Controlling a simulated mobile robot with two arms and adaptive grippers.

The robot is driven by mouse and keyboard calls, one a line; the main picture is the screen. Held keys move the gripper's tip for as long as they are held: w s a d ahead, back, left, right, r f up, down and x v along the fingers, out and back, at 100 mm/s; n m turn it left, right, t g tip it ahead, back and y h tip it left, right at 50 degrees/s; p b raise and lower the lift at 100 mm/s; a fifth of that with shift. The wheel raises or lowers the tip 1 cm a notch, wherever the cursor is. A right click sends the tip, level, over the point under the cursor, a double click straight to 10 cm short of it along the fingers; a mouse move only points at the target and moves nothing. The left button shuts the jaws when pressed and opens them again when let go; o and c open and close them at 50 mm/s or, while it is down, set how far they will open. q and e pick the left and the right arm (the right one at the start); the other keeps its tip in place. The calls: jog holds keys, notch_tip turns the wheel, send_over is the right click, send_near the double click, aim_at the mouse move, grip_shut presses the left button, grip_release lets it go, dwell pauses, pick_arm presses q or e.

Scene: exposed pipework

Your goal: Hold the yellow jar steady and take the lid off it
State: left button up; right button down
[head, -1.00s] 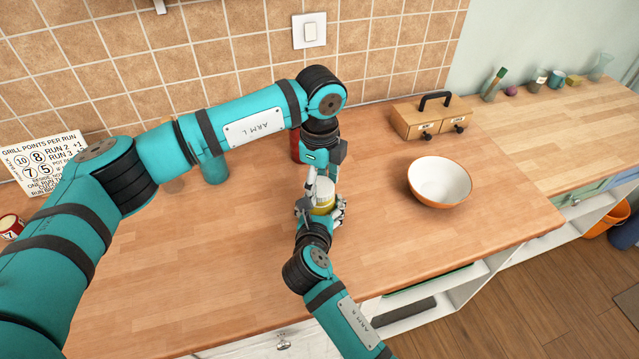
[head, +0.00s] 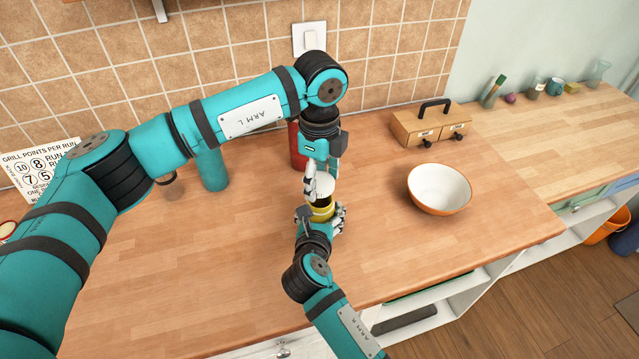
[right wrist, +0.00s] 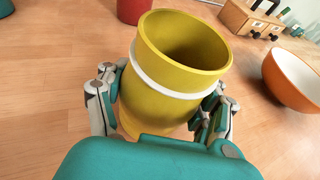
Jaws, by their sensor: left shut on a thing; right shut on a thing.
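The yellow jar (head: 321,211) stands on the wooden counter, partly hidden by my grippers. In the right wrist view the yellow jar (right wrist: 170,95) has a white band, and its mouth is open and uncovered. My right gripper (head: 320,221) is shut around the jar's body, with a finger on each side in the right wrist view (right wrist: 160,110). The pale lid (head: 326,187) is just above the jar, apart from its rim. My left gripper (head: 317,184) points down from above and is shut on the lid, its fingers partly covering it.
A white and orange bowl (head: 440,188) stands to the right. A wooden drawer box (head: 430,124) is behind it. A red container (head: 298,148) stands behind my left gripper, and a teal cup (head: 212,169) to the left. The front left counter is clear.

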jog(key=shift+c, duration=0.2)
grip_release()
jog(key=shift+s, duration=0.1)
